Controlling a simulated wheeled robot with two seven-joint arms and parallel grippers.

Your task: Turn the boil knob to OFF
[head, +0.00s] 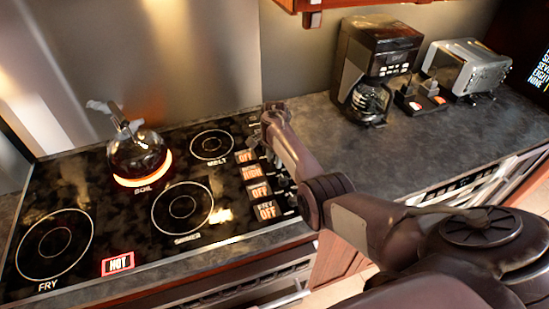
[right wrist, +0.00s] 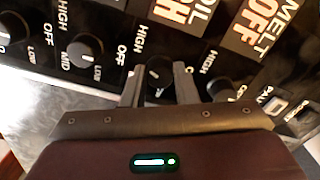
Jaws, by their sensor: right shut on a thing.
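The boil knob (right wrist: 157,72) is a dark round knob in the row on the stove's control panel. In the right wrist view it sits between the two fingers of my right gripper (right wrist: 158,90), which is shut on it. In the head view my right gripper (head: 268,122) reaches the panel at the right edge of the stove, and the knob is hidden there. The boil display (head: 252,171) reads HIGH. The boil burner (head: 143,181) glows orange-red under a dark kettle (head: 135,152). My left gripper is out of view.
Neighbouring knobs (right wrist: 86,50) and (right wrist: 221,89) stand close on both sides of my right gripper. The other displays read OFF. A HOT sign (head: 118,263) is lit. A coffee maker (head: 375,60) and a toaster (head: 468,67) stand at the back of the dark counter (head: 440,135).

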